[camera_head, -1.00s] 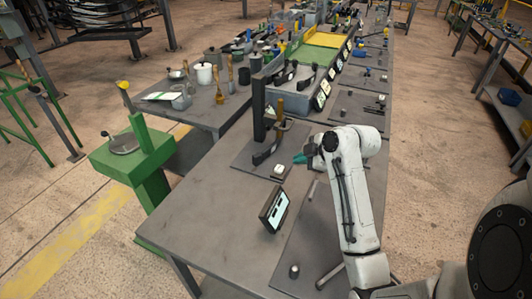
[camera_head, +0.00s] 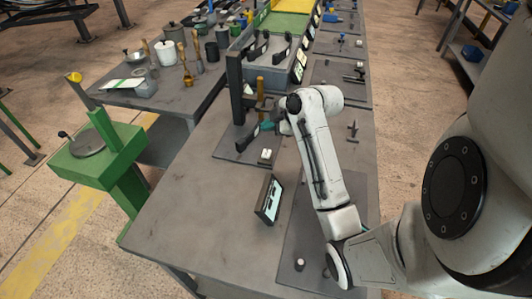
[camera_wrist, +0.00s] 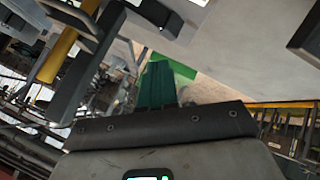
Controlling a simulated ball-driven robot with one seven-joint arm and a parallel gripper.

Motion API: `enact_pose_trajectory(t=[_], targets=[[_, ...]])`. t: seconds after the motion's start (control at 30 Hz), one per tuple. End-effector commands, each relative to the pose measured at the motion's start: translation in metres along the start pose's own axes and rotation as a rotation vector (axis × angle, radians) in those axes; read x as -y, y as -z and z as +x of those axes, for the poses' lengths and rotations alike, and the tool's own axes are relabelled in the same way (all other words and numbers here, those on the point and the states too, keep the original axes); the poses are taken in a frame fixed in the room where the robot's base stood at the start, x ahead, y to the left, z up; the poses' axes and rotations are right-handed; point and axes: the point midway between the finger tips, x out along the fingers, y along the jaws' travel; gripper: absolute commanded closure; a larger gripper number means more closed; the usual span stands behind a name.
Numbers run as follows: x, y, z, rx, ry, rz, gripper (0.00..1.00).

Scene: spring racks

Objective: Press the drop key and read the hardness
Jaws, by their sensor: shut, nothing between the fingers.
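A dark upright stand (camera_head: 236,92) with a brass-coloured tube (camera_head: 260,88) stands on a grey mat; I take it to be the hardness tester. The tube also shows at the upper left of the wrist view (camera_wrist: 60,52). My gripper (camera_head: 268,126), with teal fingers, is shut and empty, just in front of the stand at about the tube's lower end. The fingers (camera_wrist: 157,86) point forward in the wrist view. A small white-topped block (camera_head: 265,156) sits below them. I cannot make out which part is the drop key. A tilted display (camera_head: 268,199) stands nearer; its reading is illegible.
The grey bench (camera_head: 190,213) is clear left of the display. A small cylinder (camera_head: 299,264) stands on the front mat. A green pedestal (camera_head: 118,148) is off the bench's left side. Grey bins and tools crowd the bench behind the stand.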

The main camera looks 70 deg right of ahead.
Motion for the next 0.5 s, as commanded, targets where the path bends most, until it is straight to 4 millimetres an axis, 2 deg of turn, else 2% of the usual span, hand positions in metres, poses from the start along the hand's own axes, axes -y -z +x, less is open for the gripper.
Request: enact_pose_trajectory(t=[0.5], targets=[[0.035,-0.034,0.047,0.000,0.002,0.001,1.00]])
